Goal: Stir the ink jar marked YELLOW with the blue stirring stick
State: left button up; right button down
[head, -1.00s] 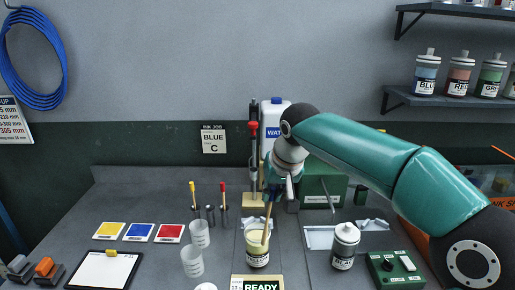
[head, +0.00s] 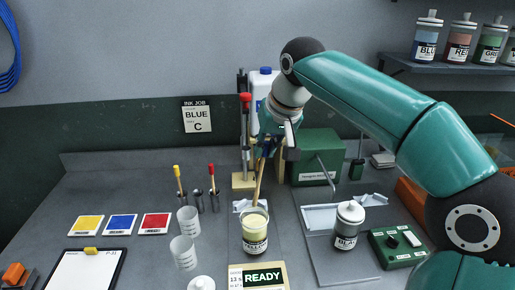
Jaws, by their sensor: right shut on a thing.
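The open ink jar (head: 255,238) has a label that seems to read YELLOW and pale yellow ink. It stands upright on the bench at the middle of the head view. My right gripper (head: 268,150) is above and behind it, shut on the stirring stick (head: 259,182). A little blue shows on the stick near the jaws; its shaft is wood-coloured. The stick slants down to the back of the jar's mouth. Whether its tip is in the ink I cannot tell for sure. My left gripper is not in view.
Two clear cups (head: 184,252) stand left of the jar, and a BLACK jar (head: 348,225) to its right. Yellow- and red-topped sticks (head: 212,180) stand in holders behind the cups. A READY display (head: 262,277) lies in front. A green box (head: 316,157) stands behind.

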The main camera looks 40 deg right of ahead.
notch_tip(320, 180, down, 11)
jog(key=b, duration=0.8)
jog(key=shift+w+a+f+b, duration=0.15)
jog(key=shift+w+a+b, duration=0.15)
jog(key=shift+a, duration=0.1)
dwell(0.3)
